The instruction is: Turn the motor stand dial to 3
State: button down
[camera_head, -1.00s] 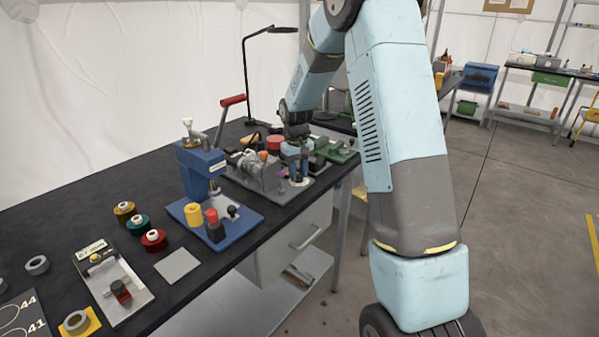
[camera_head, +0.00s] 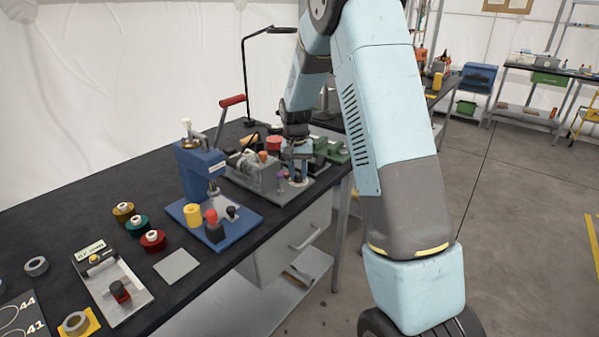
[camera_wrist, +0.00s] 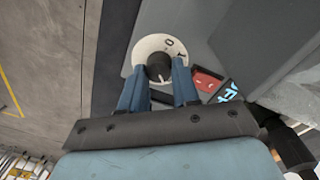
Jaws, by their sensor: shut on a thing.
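The dial in the wrist view has a round black knob (camera_wrist: 158,68) on a white scale disc (camera_wrist: 146,45). A 0 and another mark show on the disc; the rest is hidden by my fingers. A white pointer line on the knob points toward my palm, at the bottom of the picture. My gripper (camera_wrist: 160,78) is shut on the knob, one blue finger on each side. In the head view my gripper (camera_head: 299,170) points down at the right end of the grey motor stand (camera_head: 248,181), and the knob is hidden there.
Left of the stand is a blue press (camera_head: 201,178) with a red-handled lever. A black lamp (camera_head: 246,85) stands behind. Green blocks (camera_head: 333,152) are close to the right of my gripper. Spools and a grey plate (camera_head: 176,266) lie nearer. Open floor is on the right.

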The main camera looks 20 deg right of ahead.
jog(key=shift+a, duration=0.1)
jog(key=c, duration=0.8)
grip_release()
jog(key=shift+r, duration=0.1)
jog(key=r, duration=1.3)
jog(key=shift+w+a+r, duration=0.1)
jog(key=shift+a+r, duration=0.1)
jog(key=shift+r, duration=0.1)
